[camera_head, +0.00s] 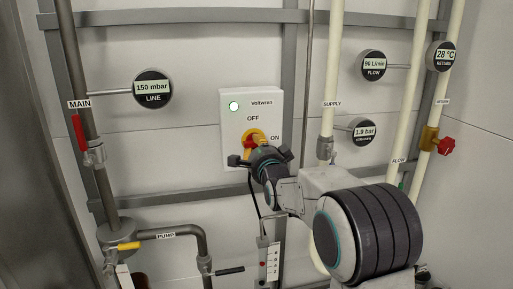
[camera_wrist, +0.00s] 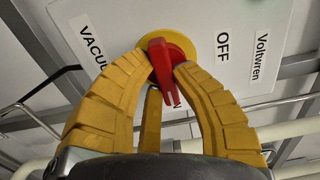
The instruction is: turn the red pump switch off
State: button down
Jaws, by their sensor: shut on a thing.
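The red pump switch is a red handle (camera_wrist: 166,62) on a round yellow plate (camera_head: 257,134), fixed to a white box (camera_head: 233,150). The box reads "OFF" above the switch and "ON" to its right in the head view. My gripper (camera_head: 256,153) is at the switch and covers much of it there. In the wrist view, the yellow fingers of my gripper (camera_wrist: 163,66) close on the red handle from both sides. The handle points toward my palm in that view, not at the "OFF" label (camera_wrist: 223,47).
A dark pipe with a red lever (camera_head: 79,133) stands at the left. Pale pipes rise at the right, one with a red valve knob (camera_head: 446,146). Round gauges (camera_head: 152,89) stick out from the wall. A pipe with a yellow handle (camera_head: 128,246) is at lower left.

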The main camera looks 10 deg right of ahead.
jog(key=shift+f+b, duration=0.1)
jog(key=shift+b, duration=0.35)
jog(key=n+b, duration=1.1)
jog(key=b, duration=0.1)
jog(key=r+n+b, duration=0.1)
jog(key=n+b, duration=0.5)
jog(key=shift+d+n, duration=0.25)
jog(key=shift+n, duration=0.35)
jog(key=c, duration=1)
grip_release()
jog(key=shift+f, duration=0.1)
